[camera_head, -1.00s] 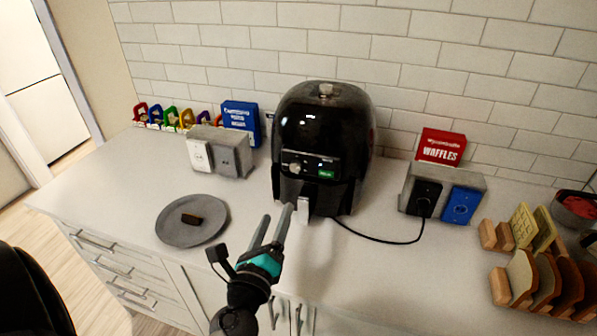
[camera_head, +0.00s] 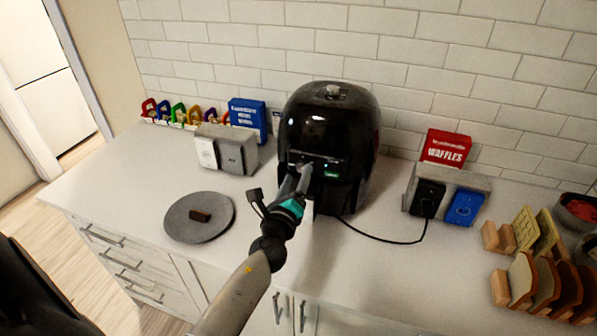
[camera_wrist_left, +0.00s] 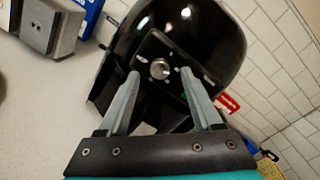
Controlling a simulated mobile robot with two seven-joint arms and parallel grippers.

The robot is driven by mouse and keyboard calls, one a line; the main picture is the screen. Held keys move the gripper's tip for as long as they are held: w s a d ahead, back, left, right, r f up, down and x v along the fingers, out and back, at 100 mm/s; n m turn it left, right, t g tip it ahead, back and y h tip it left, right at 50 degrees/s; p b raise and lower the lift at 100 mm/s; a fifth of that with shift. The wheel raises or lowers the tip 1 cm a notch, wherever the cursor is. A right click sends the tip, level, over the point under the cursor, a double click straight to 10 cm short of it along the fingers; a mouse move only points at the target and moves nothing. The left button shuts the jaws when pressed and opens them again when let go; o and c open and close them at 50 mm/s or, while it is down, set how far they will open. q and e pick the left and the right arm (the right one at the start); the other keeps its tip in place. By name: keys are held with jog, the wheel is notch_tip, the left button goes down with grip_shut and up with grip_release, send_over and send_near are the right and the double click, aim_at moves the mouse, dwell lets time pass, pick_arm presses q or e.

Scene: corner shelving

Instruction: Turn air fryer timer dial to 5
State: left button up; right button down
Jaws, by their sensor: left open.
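The black air fryer (camera_head: 325,125) stands on the counter against the tiled wall. In the left wrist view the air fryer (camera_wrist_left: 215,40) fills the upper middle, and its silver timer dial (camera_wrist_left: 160,68) sits on the front panel. My left gripper (camera_head: 298,172) is raised in front of that panel and covers the dial in the head view. In the wrist view my left gripper (camera_wrist_left: 160,80) is open, with its two fingers apart on either side of the dial. I cannot tell whether they touch it. My right gripper is not in view.
A grey plate (camera_head: 180,224) with a small dark piece lies to the left. A grey socket box (camera_head: 246,155) stands behind it. A second socket box (camera_head: 470,178), a red waffles box (camera_head: 446,149) and toast racks stand to the right. A black cord (camera_head: 375,239) crosses the counter.

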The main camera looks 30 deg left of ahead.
aim_at(302, 167)
pick_arm(q)
jog(key=shift+x, duration=1.1)
grip_shut()
